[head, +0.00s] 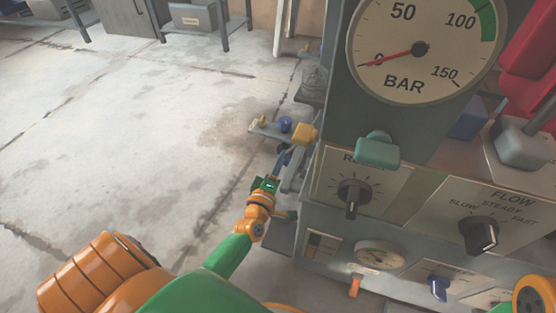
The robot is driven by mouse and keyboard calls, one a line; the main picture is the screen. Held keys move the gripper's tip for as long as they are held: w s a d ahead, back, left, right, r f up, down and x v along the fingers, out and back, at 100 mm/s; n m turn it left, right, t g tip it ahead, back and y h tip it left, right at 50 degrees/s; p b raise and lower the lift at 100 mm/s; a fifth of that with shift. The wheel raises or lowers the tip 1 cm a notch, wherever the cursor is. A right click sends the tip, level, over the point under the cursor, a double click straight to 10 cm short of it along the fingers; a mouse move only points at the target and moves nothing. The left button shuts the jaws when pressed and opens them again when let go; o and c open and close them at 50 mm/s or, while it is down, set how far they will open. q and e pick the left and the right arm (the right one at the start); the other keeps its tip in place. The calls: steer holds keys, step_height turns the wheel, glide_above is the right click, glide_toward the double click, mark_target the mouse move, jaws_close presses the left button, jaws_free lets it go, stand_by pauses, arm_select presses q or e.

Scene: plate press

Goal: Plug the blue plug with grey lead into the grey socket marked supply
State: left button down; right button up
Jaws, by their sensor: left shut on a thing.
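My left gripper (279,170) reaches forward beside the left side of the press. It is shut on a small blue thing (284,158) at its fingertips, which looks like the blue plug. Grey parts lie close beside it, and I cannot tell which of them is the lead. I cannot make out the grey socket marked supply; no such label is readable here. My right gripper is not in view; only an orange part of my right arm shows at the lower right edge.
The press (336,225) fills the right, with a pressure gauge (425,50) reading near 0 and dials (352,195). A yellow block (305,133) and a small ledge with a blue knob (285,124) stand just beyond my left gripper. Open concrete floor (130,120) lies left.

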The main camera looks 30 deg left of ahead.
arm_select(q)
steer(key=shift+w+d+f, duration=0.15)
steer(key=shift+d, duration=0.65)
steer(key=shift+d, duration=0.35)
steer(key=shift+d+b, duration=0.1)
steer(key=shift+b, duration=0.2)
steer(key=shift+a+f, duration=0.1)
steer(key=shift+a, duration=0.55)
steer(key=a, duration=0.2)
steer(key=a+r+p, duration=0.1)
steer(key=shift+s, duration=0.35)
steer(key=shift+s, duration=0.1)
